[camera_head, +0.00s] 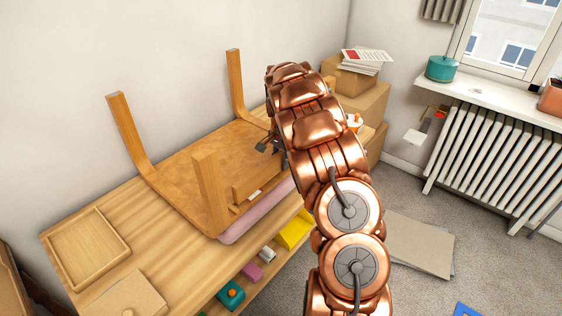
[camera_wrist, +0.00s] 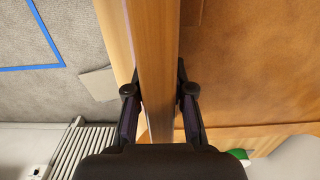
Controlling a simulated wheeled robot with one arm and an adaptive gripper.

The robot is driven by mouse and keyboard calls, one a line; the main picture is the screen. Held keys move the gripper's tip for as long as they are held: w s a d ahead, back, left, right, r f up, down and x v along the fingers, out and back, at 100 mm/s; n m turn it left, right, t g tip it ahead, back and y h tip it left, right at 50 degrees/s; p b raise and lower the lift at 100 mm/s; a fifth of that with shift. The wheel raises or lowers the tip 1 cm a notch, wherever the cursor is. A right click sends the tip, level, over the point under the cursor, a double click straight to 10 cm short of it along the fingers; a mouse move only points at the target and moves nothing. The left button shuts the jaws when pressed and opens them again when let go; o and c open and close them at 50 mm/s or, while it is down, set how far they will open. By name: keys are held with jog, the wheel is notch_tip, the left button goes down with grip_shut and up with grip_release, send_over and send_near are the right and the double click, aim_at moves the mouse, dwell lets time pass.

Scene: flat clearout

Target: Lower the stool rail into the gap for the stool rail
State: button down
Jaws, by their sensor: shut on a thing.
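My gripper (camera_wrist: 158,105) is shut on the stool rail (camera_wrist: 158,50), a straight wooden bar that runs between its fingers in the wrist view. In the head view my gripper (camera_head: 269,145) is partly covered by my arm. The wooden piece below it appears to be the rail (camera_head: 259,178), along the near side of the upturned stool (camera_head: 195,170). The stool's brown underside faces up and its legs point upward. The gap is not clearly visible, and I cannot tell whether the rail touches the stool.
The stool lies on a pink pad (camera_head: 233,232) on a wooden bench (camera_head: 160,235). A wooden tray (camera_head: 125,244) sits at the bench's left. Small coloured items, including a yellow one (camera_head: 295,231), lie below the front edge. Boxes (camera_head: 357,98) stand behind my arm.

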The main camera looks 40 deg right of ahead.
jog(key=shift+f+b, duration=0.3)
jog(key=shift+f, duration=0.55)
jog(key=c, duration=0.9)
grip_release()
jog(key=shift+r, duration=0.1)
notch_tip(320, 180, up, 12)
jog(key=shift+f, duration=0.1)
